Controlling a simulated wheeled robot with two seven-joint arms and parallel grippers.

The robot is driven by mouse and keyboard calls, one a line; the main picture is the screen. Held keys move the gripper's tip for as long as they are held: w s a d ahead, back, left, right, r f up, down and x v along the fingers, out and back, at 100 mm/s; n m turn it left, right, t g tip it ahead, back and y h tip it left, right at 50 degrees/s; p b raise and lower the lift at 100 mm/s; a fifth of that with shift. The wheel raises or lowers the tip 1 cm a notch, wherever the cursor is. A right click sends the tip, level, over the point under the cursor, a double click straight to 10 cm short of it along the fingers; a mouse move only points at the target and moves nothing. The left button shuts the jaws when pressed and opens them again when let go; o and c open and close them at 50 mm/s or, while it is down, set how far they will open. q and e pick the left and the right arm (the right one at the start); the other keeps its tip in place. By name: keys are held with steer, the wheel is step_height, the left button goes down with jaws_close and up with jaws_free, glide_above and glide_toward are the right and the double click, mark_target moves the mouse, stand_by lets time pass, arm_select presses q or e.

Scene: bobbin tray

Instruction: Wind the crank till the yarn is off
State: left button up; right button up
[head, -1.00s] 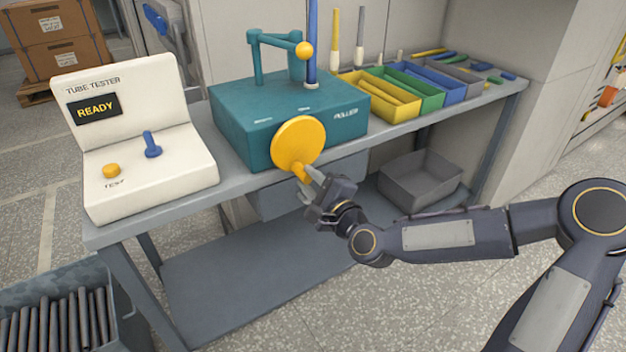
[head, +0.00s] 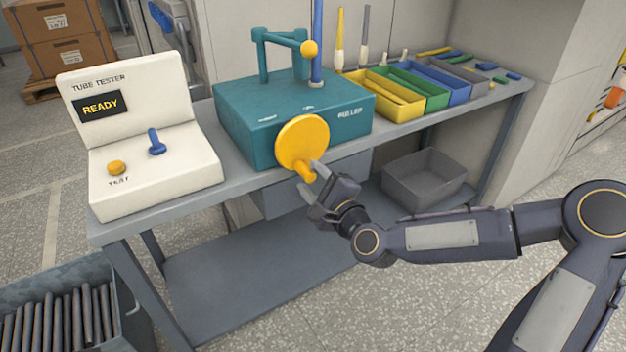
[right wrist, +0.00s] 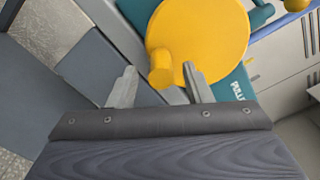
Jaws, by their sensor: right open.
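The teal puller box (head: 290,112) stands on the bench. Its yellow crank disc (head: 302,141) is on the front face, with a yellow handle knob (head: 307,174) at the disc's lower edge. A blue rod (head: 317,45) rises from the box top beside a teal arm with a yellow ball (head: 309,48). I cannot make out any yarn. My right gripper (head: 311,180) is open at the knob. In the right wrist view the knob (right wrist: 161,72) shows just beyond and between the spread fingers (right wrist: 158,85). My left gripper is out of view.
A white tube tester (head: 140,140) reading READY stands at the bench's left. Yellow, green and blue bins (head: 398,107) are at the right. A grey bin (head: 425,176) sits on the lower shelf, and a crate of dark rods (head: 60,275) is at the lower left.

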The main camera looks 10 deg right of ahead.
steer(key=p+v, duration=0.1)
steer(key=v, duration=0.7)
steer(key=shift+p, duration=0.3)
steer(key=shift+w, duration=0.1)
steer(key=s+d+f+n+g+h, duration=0.1)
steer(key=s+f+n+g+h, duration=0.1)
steer(key=s+f+n+g, duration=0.7)
steer(key=s+d+r+n+g, duration=0.1)
steer(key=s+d+r+n, duration=0.2)
steer(key=s+n, duration=0.3)
steer(key=s+d+r+n+g, duration=0.1)
steer(key=s+d+r+n, duration=0.15)
steer(key=s, duration=0.55)
step_height(320, 180, up, 21)
steer(key=s+n+p, duration=0.1)
steer(key=p, duration=2)
steer(key=shift+r, duration=0.2)
